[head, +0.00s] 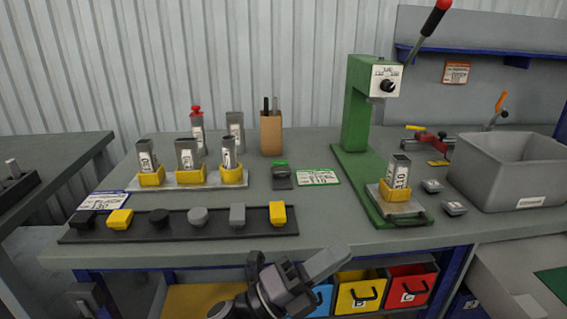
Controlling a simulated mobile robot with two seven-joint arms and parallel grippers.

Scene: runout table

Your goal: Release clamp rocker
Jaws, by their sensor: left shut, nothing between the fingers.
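A small red and dark clamp-like device (430,139) with yellow ends lies at the back right of the table (330,215); I cannot tell which part of it is a rocker. A lever with an orange handle (501,101) stands behind the grey bin. My left gripper (318,268) is at the table's front edge, low in the head view. It is shut and empty, well apart from the clamp-like device and the lever. My right gripper is out of view.
A green press (357,110) with a red-tipped lever stands right of centre, a labelled metal part in a yellow holder (396,190) on its base. A grey bin (478,183) is at the right. A dark strip (178,233) with several small blocks lies front left.

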